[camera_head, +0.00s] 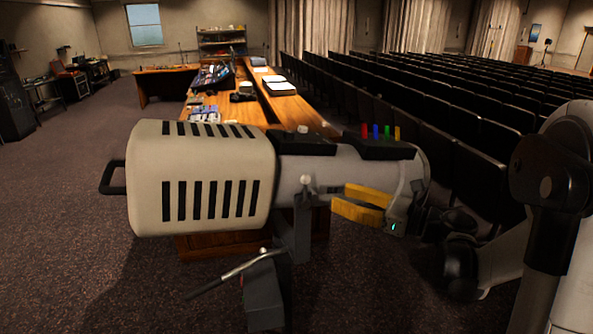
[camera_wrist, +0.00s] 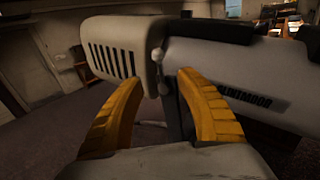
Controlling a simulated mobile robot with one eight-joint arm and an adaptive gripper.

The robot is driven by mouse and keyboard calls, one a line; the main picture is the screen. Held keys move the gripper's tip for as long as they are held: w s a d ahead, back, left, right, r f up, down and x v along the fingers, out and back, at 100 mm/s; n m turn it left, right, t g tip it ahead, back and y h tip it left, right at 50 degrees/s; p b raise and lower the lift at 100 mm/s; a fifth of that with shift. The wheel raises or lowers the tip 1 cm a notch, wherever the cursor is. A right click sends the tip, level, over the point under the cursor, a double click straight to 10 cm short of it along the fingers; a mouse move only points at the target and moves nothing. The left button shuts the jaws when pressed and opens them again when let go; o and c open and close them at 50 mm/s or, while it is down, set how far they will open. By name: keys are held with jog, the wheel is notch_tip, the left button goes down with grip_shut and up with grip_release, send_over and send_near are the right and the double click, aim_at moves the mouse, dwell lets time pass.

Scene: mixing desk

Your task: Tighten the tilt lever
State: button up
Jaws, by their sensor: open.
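A large followspot lamp (camera_head: 285,180) with a slotted cream rear housing fills the middle of the head view. A small pale metal lever (camera_head: 305,183) with rounded ends sits at the pivot on its side, above the dark yoke bracket (camera_head: 295,228). In the wrist view the lever (camera_wrist: 157,72) stands nearly upright, beyond and between the fingertips. My gripper (camera_head: 338,198) has yellow fingers, open, just right of the lever. The gripper also shows in the wrist view (camera_wrist: 162,82). No contact with the lever is clear.
A long angled handle (camera_head: 232,272) projects from the dark stand block (camera_head: 264,298) below the lamp. Coloured tabs (camera_head: 380,132) stand on top of the lamp. Behind are a wooden desk (camera_head: 240,112) and rows of dark seats (camera_head: 450,120). Open carpet (camera_head: 80,200) lies at left.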

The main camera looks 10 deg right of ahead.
aim_at(305, 184)
jog(key=x, duration=1)
jog(key=shift+w+a, duration=0.2)
jog(key=shift+a, duration=0.1)
grip_shut()
